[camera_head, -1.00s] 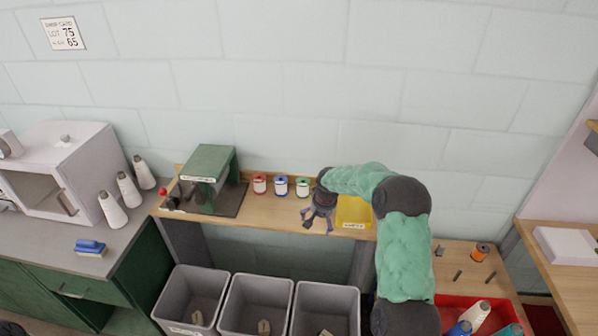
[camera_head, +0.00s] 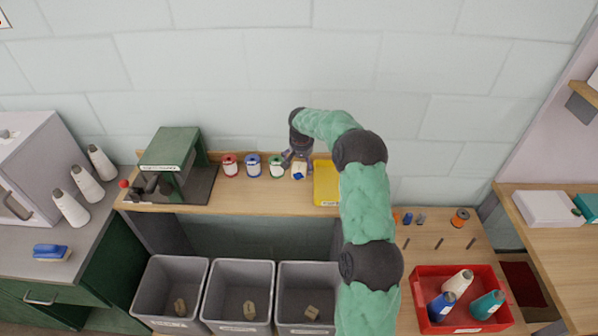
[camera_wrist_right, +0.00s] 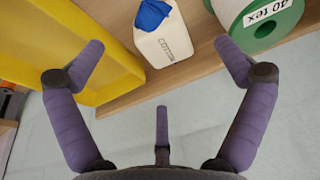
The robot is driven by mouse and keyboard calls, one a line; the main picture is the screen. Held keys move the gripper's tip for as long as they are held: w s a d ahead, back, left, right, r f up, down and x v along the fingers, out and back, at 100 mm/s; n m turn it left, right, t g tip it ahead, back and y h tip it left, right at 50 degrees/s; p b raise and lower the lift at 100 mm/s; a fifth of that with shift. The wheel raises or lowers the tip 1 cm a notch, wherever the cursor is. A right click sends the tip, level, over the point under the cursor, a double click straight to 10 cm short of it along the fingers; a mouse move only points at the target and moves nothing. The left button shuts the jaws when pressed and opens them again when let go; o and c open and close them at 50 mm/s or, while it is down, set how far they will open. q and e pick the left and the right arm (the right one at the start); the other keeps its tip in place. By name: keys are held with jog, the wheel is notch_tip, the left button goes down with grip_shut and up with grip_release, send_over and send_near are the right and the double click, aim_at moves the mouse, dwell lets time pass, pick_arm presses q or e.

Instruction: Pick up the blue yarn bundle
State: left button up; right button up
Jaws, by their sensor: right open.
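A small white block labelled COTTON (camera_head: 299,172) with a crumpled blue piece on top stands on the wooden shelf between the green spool and the yellow tray. In the right wrist view the blue piece (camera_wrist_right: 152,14) sits at the top edge, partly cut off, on the white block (camera_wrist_right: 165,45); I cannot tell whether it is the yarn bundle. My right gripper (camera_head: 298,158) is just behind and above the block. In the wrist view its purple fingers (camera_wrist_right: 160,50) are spread wide and empty, with the block between the fingertips, apart from them. My left gripper is not in view.
Green (camera_head: 276,167), blue (camera_head: 253,167) and red (camera_head: 229,165) spools stand left of the block; the yellow tray (camera_head: 326,185) is close on its right. A green machine (camera_head: 168,155) is further left. Grey bins (camera_head: 238,290) stand below; a red bin (camera_head: 490,270) holds cones.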

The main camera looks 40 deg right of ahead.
aim_at(302, 167)
jog(key=x, duration=0.3)
jog(key=b+x, duration=0.1)
jog(key=x, duration=0.1)
jog(key=shift+s, duration=0.25)
jog(key=shift+a, duration=0.1)
jog(key=c, duration=1.1)
